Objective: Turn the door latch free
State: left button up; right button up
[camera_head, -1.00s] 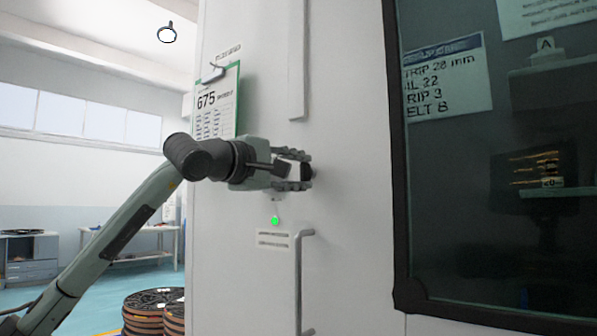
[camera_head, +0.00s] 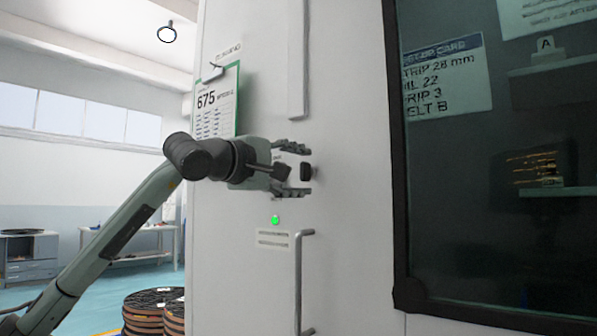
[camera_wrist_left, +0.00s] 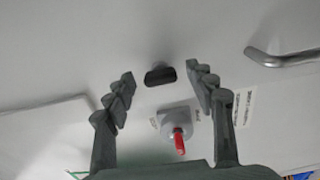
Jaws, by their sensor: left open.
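The door latch appears to be a small black knob (camera_head: 306,172) on the white cabinet front. It shows in the left wrist view as a short dark bar (camera_wrist_left: 160,75) lying nearly level across the picture. My left gripper (camera_head: 302,168) is open, with one finger above the knob and one below it in the head view. In the left wrist view the fingertips (camera_wrist_left: 161,72) stand on either side of the bar, with a gap at each side. My right gripper is not in view.
A red lever on a grey base (camera_wrist_left: 178,138) is close by the knob. A metal handle (camera_head: 299,280) and a green light (camera_head: 275,219) are below my left gripper. A dark framed window (camera_head: 480,220) is to the right, and a clipboard (camera_head: 217,103) hangs above my wrist.

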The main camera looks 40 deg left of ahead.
pick_arm(q)
jog(key=shift+s, duration=0.1)
jog(key=shift+s, duration=0.3)
jog(key=s, duration=1.1)
jog(key=shift+a, duration=0.45)
jog(key=shift+s, duration=0.1)
